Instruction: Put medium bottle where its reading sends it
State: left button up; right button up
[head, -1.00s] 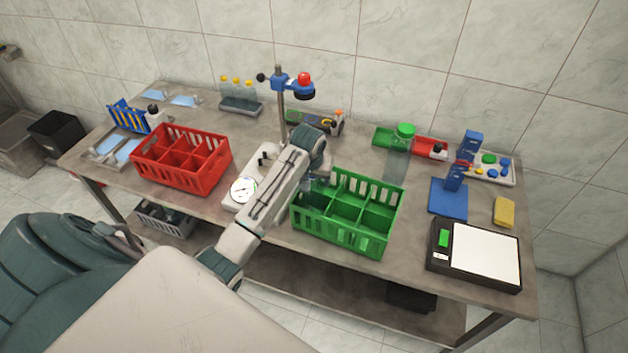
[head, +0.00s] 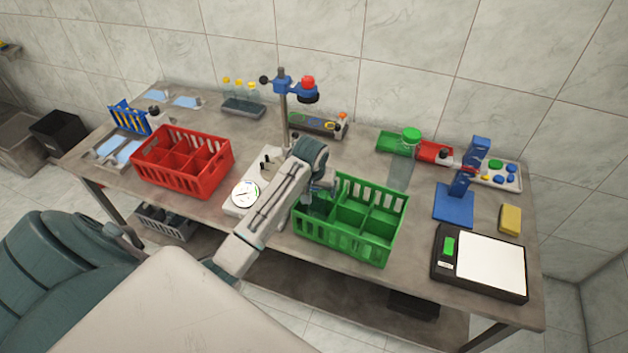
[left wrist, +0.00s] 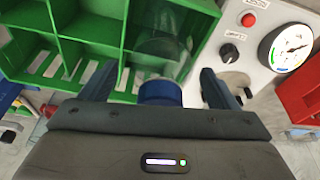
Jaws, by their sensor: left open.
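A clear bottle with a blue cap (left wrist: 160,93) shows in the left wrist view, between the fingers of my left gripper (left wrist: 158,88). Its transparent body reaches down into an end compartment of the green crate (left wrist: 91,24). The fingers are open, with gaps beside the cap. In the head view my left gripper (head: 322,188) is over the left end of the green crate (head: 345,248) and hides most of the bottle. The round gauge (head: 245,193) on the white station left of the crate has a needle; its exact reading is unclear. My right gripper is out of view.
A red crate (head: 180,180) stands on the left of the table. A post with a red-topped blue head (head: 290,85) rises behind my left arm. A green-capped clear bottle (head: 411,136), a blue stand (head: 454,204), a yellow sponge (head: 510,219) and a scale (head: 490,262) are on the right.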

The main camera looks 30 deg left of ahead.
pick_arm(q)
jog(key=b+v, duration=0.3)
jog(key=v, duration=0.8)
jog(key=shift+s, duration=0.15)
jog(key=shift+d+f, duration=0.1)
jog(key=shift+f, duration=0.05)
